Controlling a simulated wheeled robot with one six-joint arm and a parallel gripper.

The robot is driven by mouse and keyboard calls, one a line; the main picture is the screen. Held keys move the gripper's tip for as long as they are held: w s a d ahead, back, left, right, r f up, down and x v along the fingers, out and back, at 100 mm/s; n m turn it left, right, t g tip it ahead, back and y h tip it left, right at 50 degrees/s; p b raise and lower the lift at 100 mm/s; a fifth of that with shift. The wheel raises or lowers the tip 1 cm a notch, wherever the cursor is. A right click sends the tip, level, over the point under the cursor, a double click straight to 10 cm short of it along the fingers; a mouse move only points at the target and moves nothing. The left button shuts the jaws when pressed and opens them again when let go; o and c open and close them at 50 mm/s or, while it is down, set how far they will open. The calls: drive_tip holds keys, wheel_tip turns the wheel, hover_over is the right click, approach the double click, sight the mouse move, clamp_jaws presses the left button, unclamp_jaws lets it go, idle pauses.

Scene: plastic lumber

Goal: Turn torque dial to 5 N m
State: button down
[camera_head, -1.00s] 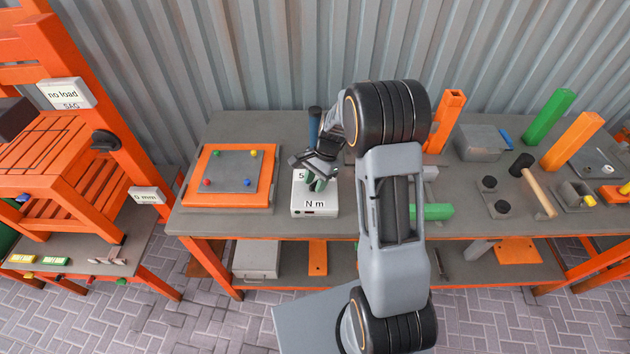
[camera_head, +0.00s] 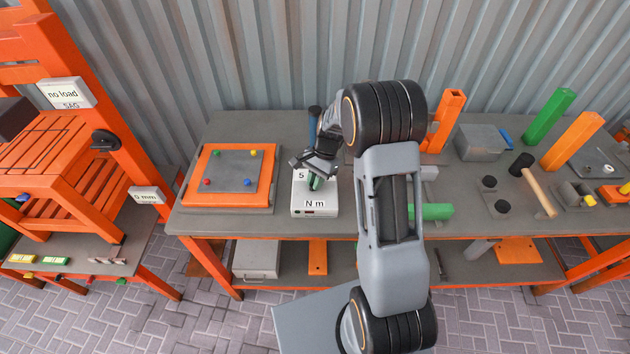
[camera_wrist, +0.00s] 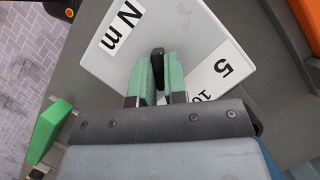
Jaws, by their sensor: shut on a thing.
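The torque box (camera_head: 328,206) is a white box on the bench, with "N m" on its front and a "5" label at its upper left. In the wrist view the box (camera_wrist: 190,25) also shows "N m", "5" and a partly covered "10". My gripper (camera_head: 315,183) is over the box top. In the wrist view its green finger pads (camera_wrist: 157,75) are closed on either side of the black torque dial (camera_wrist: 157,54). Most of the dial is hidden between the pads, and I cannot tell which mark it points to.
An orange-framed board (camera_head: 202,201) with coloured knobs lies left of the box. A dark blue cylinder (camera_head: 314,122) stands behind my gripper. A green bar (camera_head: 432,212) and other parts lie to the right.

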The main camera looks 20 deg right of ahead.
drive_tip(key=n+g+h, duration=0.1)
drive_tip(key=n, duration=0.3)
drive_tip(key=shift+w, duration=0.1)
drive_tip(key=n+h, duration=0.1)
drive_tip(key=n, duration=0.4)
drive_tip(key=shift+a+g+h+b, duration=0.15)
drive_tip(key=shift+g+h+b, duration=0.15)
drive_tip(key=shift+g+h, duration=0.1)
drive_tip(key=n+h, duration=0.1)
drive_tip(key=n, duration=0.3)
drive_tip(key=shift+h, duration=0.4)
drive_tip(key=shift+a+n+h, duration=0.1)
drive_tip(key=shift+n+h, duration=0.5)
drive_tip(key=shift+n, duration=1.1)
drive_tip(key=shift+n+t, duration=0.3)
drive_tip(key=c, duration=1.2)
unclamp_jaws()
drive_tip(key=shift+o, duration=0.2)
drive_tip(key=b+v, duration=0.1)
drive_tip(key=v, duration=1.3)
drive_tip(key=shift+w+f, duration=0.15)
drive_tip(key=shift+w, duration=0.05)
